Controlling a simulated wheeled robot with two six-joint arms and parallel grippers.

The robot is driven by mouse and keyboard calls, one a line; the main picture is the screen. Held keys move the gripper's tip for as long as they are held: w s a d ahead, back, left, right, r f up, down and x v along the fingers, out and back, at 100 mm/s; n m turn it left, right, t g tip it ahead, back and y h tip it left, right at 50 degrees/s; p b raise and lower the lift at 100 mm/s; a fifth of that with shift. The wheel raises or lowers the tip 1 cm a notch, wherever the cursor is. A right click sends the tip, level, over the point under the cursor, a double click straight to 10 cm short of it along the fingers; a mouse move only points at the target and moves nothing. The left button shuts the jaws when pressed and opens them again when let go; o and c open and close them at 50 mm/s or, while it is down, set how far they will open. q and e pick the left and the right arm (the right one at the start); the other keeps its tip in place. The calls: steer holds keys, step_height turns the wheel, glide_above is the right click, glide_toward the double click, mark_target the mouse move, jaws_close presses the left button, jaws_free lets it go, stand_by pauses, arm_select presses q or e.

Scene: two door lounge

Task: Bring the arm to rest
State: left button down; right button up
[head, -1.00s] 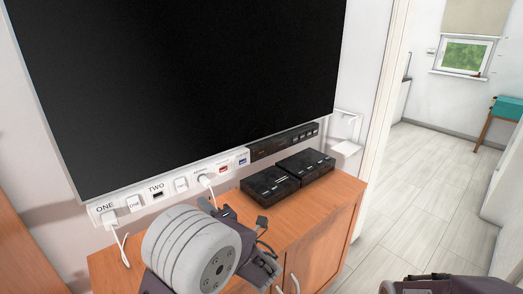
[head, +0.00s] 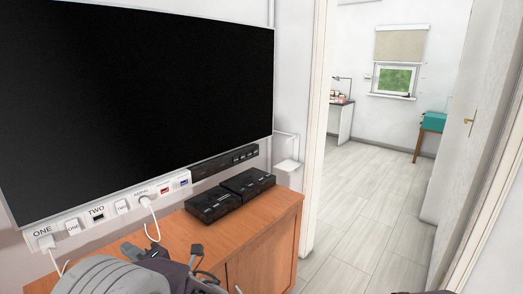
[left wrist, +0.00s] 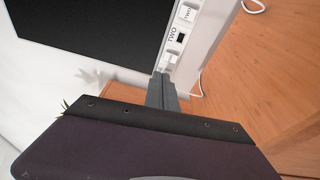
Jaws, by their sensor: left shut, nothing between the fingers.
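My left arm comes in at the bottom left of the head view, in front of the wooden cabinet (head: 190,240). Its left gripper (head: 196,252) shows only in part there, low over the cabinet top. In the left wrist view the left gripper (left wrist: 160,80) has its two grey fingers together with nothing between them. The fingertips appear near the white socket panel (left wrist: 175,45); I cannot tell whether they touch it. A dark piece at the bottom right edge of the head view looks like part of my right arm; its gripper is not seen.
A large black screen (head: 135,105) hangs above the socket panel (head: 120,205), which has white plugs and cables. Two black boxes (head: 213,205) (head: 248,182) stand on the cabinet. A white wall bracket (head: 287,163) is beside them. An open doorway with clear floor (head: 375,200) lies to the right.

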arm_select(q)
steer(key=s+a+f+n+g+h, duration=0.1)
steer(key=s+a+f+n+g, duration=0.1)
steer(key=s+n+g, duration=0.15)
steer(key=s+a+f+n+g, duration=0.2)
steer(key=s, duration=0.3)
steer(key=s+d+f+n+g+h, duration=0.45)
steer(key=s+f+n+h, duration=0.25)
steer(key=s+f+n, duration=0.6)
steer(key=w+d+f+n+t+h, duration=0.15)
steer(key=d+n+h, duration=0.25)
steer(key=d+n, duration=0.5)
steer(key=w+d+f+n+t+h, duration=0.1)
steer(key=w+d+f+n+h, duration=0.3)
steer(key=n, duration=0.8)
step_height(320, 180, up, 19)
steer(key=d+n+p, duration=0.1)
steer(key=p, duration=1.6)
steer(key=shift+s+p, duration=0.25)
steer(key=shift+p, duration=0.1)
